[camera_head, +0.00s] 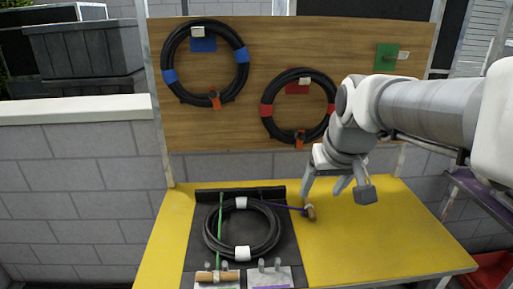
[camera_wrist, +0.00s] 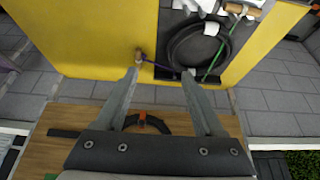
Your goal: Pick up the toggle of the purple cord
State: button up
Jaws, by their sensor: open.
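The purple cord (camera_head: 289,207) runs right from the black coil on the table. A small tan wooden toggle (camera_head: 310,213) at its free end lies on the yellow table top. In the wrist view the toggle (camera_wrist: 139,55) shows just beyond the tip of the left finger, with the purple cord (camera_wrist: 160,66) running right across the space ahead of the fingers. My gripper (camera_head: 336,190) is open and empty, pointing down above the table, slightly right of the toggle. The wrist view also shows its spread fingers (camera_wrist: 160,74). Nothing is between them.
The black coil (camera_head: 210,234) lies on a dark mat, with a green cord (camera_head: 220,225) and a larger wooden toggle (camera_head: 217,276) at the front. A wooden board (camera_head: 190,130) behind carries two hung coils. The table (camera_head: 380,240) is clear to the right.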

jog(key=w+d+f+b, duration=0.1)
jog(key=w+d+f, duration=0.15)
jog(key=w, duration=0.35)
jog(key=w+d+f, duration=0.1)
jog(key=w+f, duration=0.2)
jog(key=w, duration=0.3)
jog(key=b, duration=0.2)
send_near(310, 205)
jog(key=shift+g, duration=0.3)
jog(key=b+x, duration=0.1)
jog(key=x, duration=0.7)
jog(key=shift+w+a+f, duration=0.1)
jog(key=shift+w+f, duration=0.05)
jog(key=shift+w, duration=0.15)
grip_shut()
